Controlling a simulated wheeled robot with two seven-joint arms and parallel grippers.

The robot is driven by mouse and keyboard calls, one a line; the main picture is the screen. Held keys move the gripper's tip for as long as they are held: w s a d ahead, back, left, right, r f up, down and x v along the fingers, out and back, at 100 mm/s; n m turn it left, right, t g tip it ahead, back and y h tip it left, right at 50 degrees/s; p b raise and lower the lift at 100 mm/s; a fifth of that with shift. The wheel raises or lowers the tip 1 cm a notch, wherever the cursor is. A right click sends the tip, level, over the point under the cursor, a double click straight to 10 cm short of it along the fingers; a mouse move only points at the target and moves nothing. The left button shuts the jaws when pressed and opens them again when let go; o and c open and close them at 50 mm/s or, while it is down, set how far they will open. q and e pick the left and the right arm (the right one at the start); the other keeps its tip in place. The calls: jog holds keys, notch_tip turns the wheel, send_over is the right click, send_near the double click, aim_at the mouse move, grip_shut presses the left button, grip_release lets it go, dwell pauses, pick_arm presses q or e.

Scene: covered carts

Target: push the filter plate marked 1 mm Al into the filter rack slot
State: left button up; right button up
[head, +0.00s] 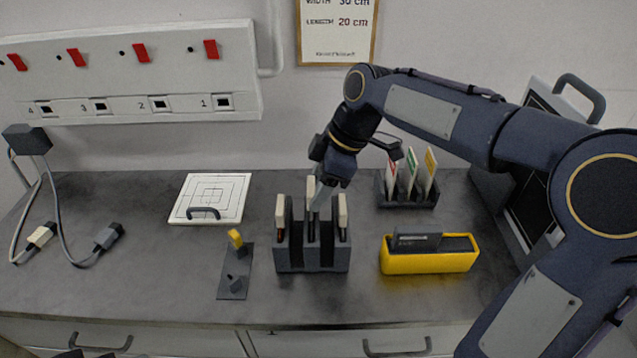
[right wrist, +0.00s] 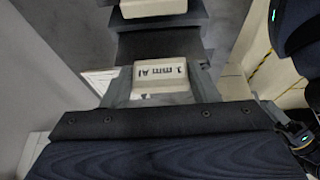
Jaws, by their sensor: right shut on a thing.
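The filter rack (head: 290,262) is a dark slotted block near the middle of the counter, with cream-handled plates standing in it. My right gripper (head: 318,190) is over its middle and shut on the upright middle plate, the filter plate marked 1 mm Al (head: 309,192). In the right wrist view the marked cream handle (right wrist: 160,74) sits between the two fingers, its text upside down. The handle stands higher than those of the left plate (head: 280,212) and the right plate (head: 342,212). How deep its lower end sits is partly hidden. My left gripper is not identifiable.
A yellow bin (head: 430,262) stands right of the rack, and a dark holder with coloured cards (head: 407,198) behind it. Left are a small dark plate with a yellow knob (head: 235,265) and a white handled board (head: 225,195). Cables with plugs (head: 105,240) lie far left.

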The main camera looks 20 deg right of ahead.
jog(key=shift+f+b, duration=1.8)
jog(key=shift+f, duration=0.55)
jog(key=o, duration=1.1)
jog(key=shift+p+v, duration=0.4)
jog(key=shift+v, duration=3.5)
